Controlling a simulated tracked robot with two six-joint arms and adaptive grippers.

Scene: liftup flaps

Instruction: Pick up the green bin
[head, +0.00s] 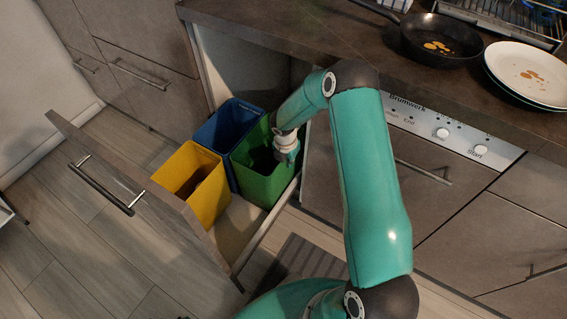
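The green bin (257,186) stands upright in the pulled-out drawer under the counter, on the right side of the drawer. Its right rim is partly hidden by my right gripper (288,152). That gripper points down at the bin's right rim; I cannot tell whether it touches it. Its fingers are small and mostly hidden, so whether they are open or shut does not show. My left gripper is not in view.
A blue bin (216,134) stands left of the green one, and a yellow bin (207,206) stands in front. The open drawer's front panel (150,213) with its handle juts out at left. A pan (440,42) and stacked plates (527,73) are on the counter. Floor is clear at lower left.

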